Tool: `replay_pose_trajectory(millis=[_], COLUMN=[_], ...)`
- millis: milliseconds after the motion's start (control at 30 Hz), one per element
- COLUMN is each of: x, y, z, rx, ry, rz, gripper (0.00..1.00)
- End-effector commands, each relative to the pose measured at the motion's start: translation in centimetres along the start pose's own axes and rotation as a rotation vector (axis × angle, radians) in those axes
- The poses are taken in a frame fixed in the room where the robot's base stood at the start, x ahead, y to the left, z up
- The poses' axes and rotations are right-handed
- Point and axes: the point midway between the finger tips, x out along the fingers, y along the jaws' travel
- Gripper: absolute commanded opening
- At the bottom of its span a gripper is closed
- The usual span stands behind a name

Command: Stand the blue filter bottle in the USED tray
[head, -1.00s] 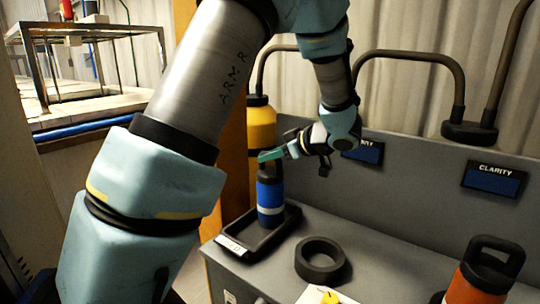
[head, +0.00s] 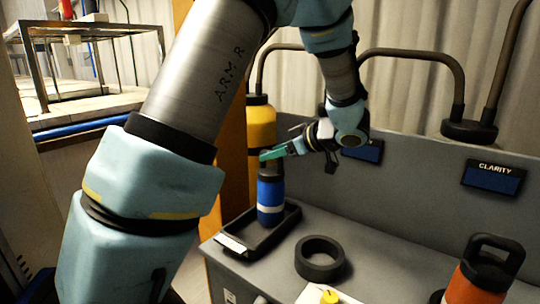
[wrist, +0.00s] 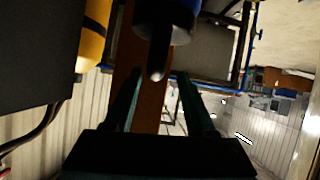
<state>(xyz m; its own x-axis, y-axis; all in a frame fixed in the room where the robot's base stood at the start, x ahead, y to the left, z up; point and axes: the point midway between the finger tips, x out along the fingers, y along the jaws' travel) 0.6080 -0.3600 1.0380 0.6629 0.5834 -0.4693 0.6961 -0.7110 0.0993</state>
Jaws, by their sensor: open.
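The blue filter bottle (head: 270,200) stands upright in the black tray (head: 258,243) at the near left of the grey bench. It is blue with a pale band and a dark looped cap. The tray has a white label on its front edge; I cannot read it. My gripper (head: 272,153) is open beside the top of the bottle, its green fingers pointing left near the cap.
A black ring (head: 321,258) lies on the bench right of the tray. An orange bottle (head: 478,282) with a black handle stands at the front right. A yellow cylinder (head: 261,135) stands behind the tray. CLARITY panels (head: 493,177) are on the back wall.

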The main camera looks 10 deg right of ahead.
Motion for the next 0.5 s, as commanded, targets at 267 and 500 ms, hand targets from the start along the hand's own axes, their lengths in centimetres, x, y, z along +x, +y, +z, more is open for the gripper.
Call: replay_pose_trajectory(millis=[267, 500], x=[-5.9, -9.4], y=[0.1, 0.0], z=[0.1, 0.0], rx=[-0.001, 0.0], ry=[-0.001, -0.001], rz=[0.005, 0.002], gripper=[0.56, 0.56])
